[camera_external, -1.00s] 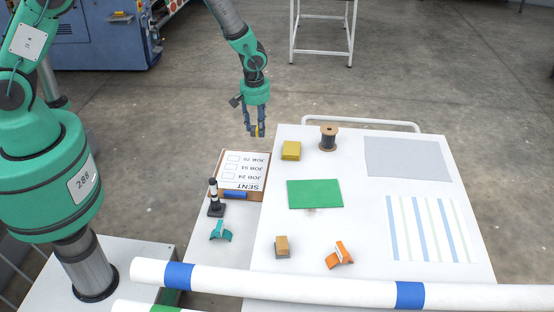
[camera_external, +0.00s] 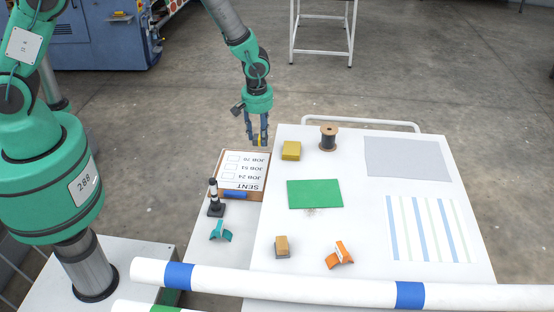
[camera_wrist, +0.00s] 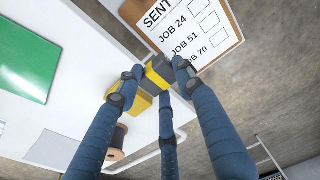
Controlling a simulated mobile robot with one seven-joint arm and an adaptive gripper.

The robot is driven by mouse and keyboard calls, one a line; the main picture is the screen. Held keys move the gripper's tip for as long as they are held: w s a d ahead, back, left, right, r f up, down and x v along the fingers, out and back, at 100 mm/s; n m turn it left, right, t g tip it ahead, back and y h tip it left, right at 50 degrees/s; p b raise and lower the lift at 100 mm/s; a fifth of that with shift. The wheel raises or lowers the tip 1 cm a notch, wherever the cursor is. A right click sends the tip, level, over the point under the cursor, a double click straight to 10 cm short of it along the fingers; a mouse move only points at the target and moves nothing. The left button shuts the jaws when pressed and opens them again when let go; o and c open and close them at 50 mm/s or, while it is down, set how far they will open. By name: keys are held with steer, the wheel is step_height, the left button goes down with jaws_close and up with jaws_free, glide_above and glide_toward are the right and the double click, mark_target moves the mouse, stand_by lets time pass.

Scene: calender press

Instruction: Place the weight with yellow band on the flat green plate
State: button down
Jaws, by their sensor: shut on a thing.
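My gripper (camera_external: 257,136) is shut on a dark grey weight with a yellow band (camera_wrist: 158,72), held up in the air. In the external view, the weight (camera_external: 261,141) shows small between the fingertips, left of the table's far left corner. The flat green plate (camera_external: 315,194) lies bare on the white table, below and to the right of my gripper in the picture. It also shows at the left of the wrist view (camera_wrist: 25,58). My fingers (camera_wrist: 160,75) hide part of the weight.
A yellow block (camera_external: 291,150) and a spool (camera_external: 328,138) stand behind the plate. A clipboard (camera_external: 262,196), a black-and-white post (camera_external: 214,200) and a teal piece (camera_external: 220,231) lie to the left. A tan block (camera_external: 282,245) and an orange piece (camera_external: 340,255) lie in front.

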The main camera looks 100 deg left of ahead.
steer(key=w+d+b, duration=0.1)
steer(key=d+b, duration=0.2)
steer(key=d, duration=1.8)
steer(key=shift+r, duration=0.25)
steer(key=shift+w+d, duration=0.1)
steer(key=shift+w, duration=0.05)
steer(key=b, duration=0.2)
glide_above(305, 191)
steer(key=s, duration=0.1)
steer(key=shift+d+f, duration=0.4)
steer(key=shift+f, duration=0.25)
steer(key=shift+w+a+f, duration=0.1)
steer(key=shift+w, duration=0.4)
steer(key=shift+f+b, duration=0.5)
steer(key=shift+f, duration=1.2)
steer(key=shift+s+f, duration=0.1)
steer(key=shift+f, duration=0.05)
